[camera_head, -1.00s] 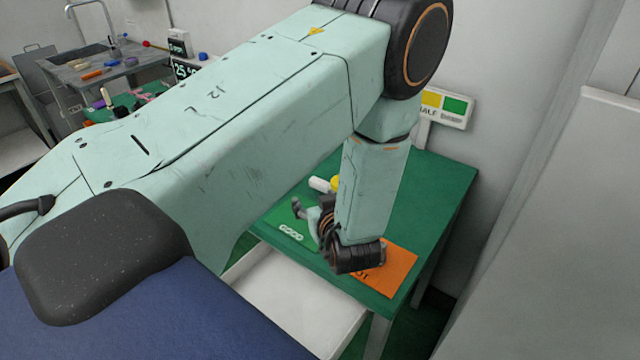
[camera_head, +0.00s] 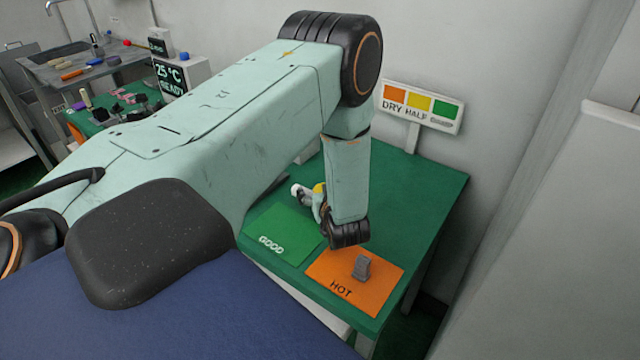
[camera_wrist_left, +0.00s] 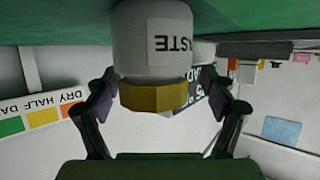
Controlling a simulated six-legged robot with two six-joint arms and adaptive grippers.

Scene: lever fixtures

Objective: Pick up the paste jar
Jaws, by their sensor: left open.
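The paste jar, white with a yellow lid (camera_head: 319,188), is partly hidden behind my left wrist on the green table in the head view. In the left wrist view the jar (camera_wrist_left: 152,35) looks upside down, its label partly reading "ASTE". My left gripper (camera_wrist_left: 158,85) is open, with one finger on each side of the jar near the lid. I cannot tell whether the fingers touch it. In the head view the left gripper (camera_head: 306,195) is small and mixed with the jar. My right gripper is not in view.
A green GOOD mat (camera_head: 283,234) and an orange HOT mat (camera_head: 330,265) lie at the table's front. A grey block (camera_head: 362,267) stands on the orange one. A DRY/HALF sign (camera_head: 421,106) stands behind. The table's right side (camera_head: 420,190) is clear.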

